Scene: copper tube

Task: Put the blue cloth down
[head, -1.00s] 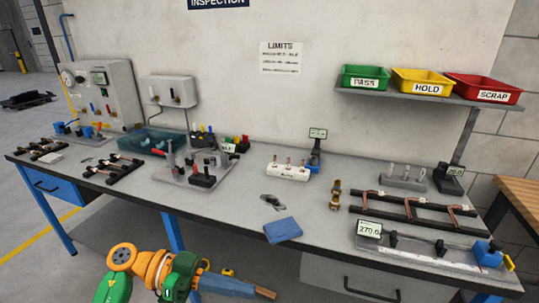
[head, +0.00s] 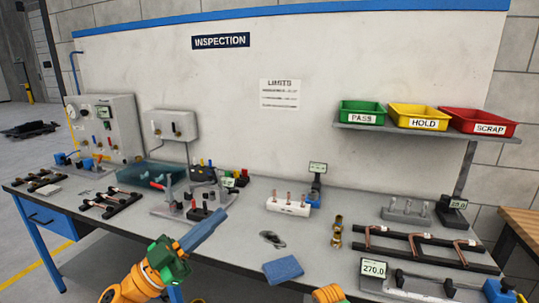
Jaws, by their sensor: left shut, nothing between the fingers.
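The blue cloth (head: 283,269) lies folded flat on the grey bench top near its front edge. My left gripper (head: 219,217) is shut and empty. In the picture it is up and left of the cloth, apart from it, and its fingers overlap the front of the bench. My right gripper is not in view; only an orange part, likely of my right arm, shows at the bottom edge.
Behind the cloth are a small dark metal piece (head: 271,239) and brass fittings (head: 338,232). A rack of copper tubes (head: 419,247) and a gauge with a 270.0 display (head: 374,269) stand right. Green (head: 362,118), yellow (head: 417,124) and red (head: 478,128) bins sit on the shelf.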

